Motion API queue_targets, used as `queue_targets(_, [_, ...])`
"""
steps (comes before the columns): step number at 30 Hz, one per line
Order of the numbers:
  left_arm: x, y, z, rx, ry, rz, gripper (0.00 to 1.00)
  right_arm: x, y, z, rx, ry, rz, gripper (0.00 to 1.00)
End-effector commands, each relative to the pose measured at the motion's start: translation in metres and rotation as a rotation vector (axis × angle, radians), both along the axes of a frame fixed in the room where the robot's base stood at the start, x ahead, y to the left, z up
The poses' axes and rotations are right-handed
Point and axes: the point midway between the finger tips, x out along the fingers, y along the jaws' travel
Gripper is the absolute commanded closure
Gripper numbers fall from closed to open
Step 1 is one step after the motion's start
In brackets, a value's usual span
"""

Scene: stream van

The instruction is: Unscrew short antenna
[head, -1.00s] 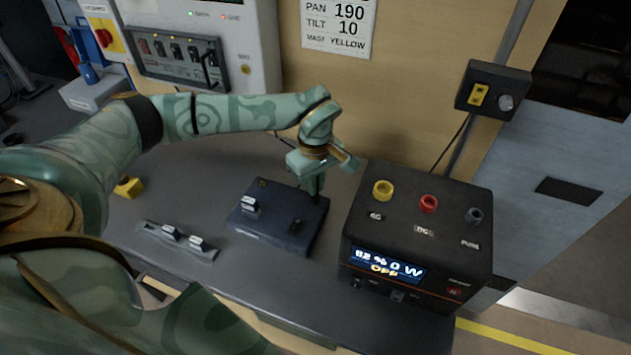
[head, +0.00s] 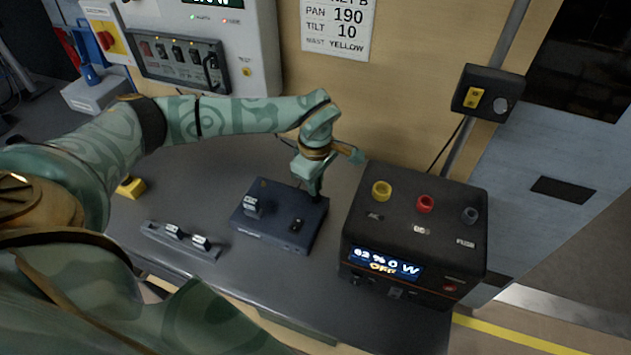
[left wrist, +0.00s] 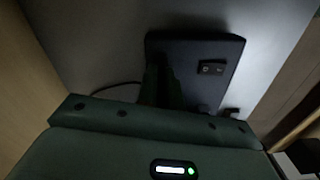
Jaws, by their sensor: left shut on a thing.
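A dark blue transmitter box (head: 272,228) lies on the grey bench and also shows in the left wrist view (left wrist: 222,48). My left gripper (head: 316,188) points down at the box's back right corner. It is shut on a small dark upright piece there, which looks like the short antenna. The fingers hide most of that piece, and its thread cannot be seen. In the left wrist view, my dark fingers (left wrist: 163,82) overlap the box's left edge. My right gripper is not in view.
A black power unit (head: 415,235) with yellow, red and grey knobs stands close to the right of the box. A grey rack (head: 182,240) with small labelled pieces lies at the front left.

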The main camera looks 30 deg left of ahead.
Motion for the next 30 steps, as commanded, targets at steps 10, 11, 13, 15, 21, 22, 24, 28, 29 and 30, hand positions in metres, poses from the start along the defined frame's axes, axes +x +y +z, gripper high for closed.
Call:
queue_targets(10, [0.0, 0.0, 0.002, 0.0, 0.001, 0.165, 1.0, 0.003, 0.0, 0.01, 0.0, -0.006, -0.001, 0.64])
queue_targets(11, [0.0, 0.0, 0.002, 0.0, 0.001, 0.183, 1.0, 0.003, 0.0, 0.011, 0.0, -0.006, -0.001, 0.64])
queue_targets(13, [0.0, 0.0, 0.002, -0.001, 0.001, 0.223, 1.0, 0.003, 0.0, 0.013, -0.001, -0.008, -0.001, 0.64])
queue_targets(15, [0.0, 0.0, 0.002, -0.001, 0.0, 0.264, 1.0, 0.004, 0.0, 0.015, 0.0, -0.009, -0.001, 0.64])
queue_targets(21, [0.0, 0.0, 0.001, 0.0, 0.001, 0.341, 1.0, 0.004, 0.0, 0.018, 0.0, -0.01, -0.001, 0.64])
queue_targets(22, [0.0, 0.0, 0.001, 0.0, 0.001, 0.345, 1.0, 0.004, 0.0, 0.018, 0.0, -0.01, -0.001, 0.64])
queue_targets(24, [0.0, 0.0, 0.0, 0.0, 0.001, 0.348, 1.0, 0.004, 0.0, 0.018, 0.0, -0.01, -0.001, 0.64])
queue_targets(28, [0.0, 0.0, 0.0, 0.0, 0.001, 0.348, 1.0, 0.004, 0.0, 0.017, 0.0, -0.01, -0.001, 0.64])
queue_targets(29, [0.0, 0.0, 0.0, 0.0, 0.001, 0.347, 1.0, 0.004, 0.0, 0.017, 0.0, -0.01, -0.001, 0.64])
queue_targets(30, [-0.001, 0.0, 0.0, 0.0, 0.001, 0.348, 1.0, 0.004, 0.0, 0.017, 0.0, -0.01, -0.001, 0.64])
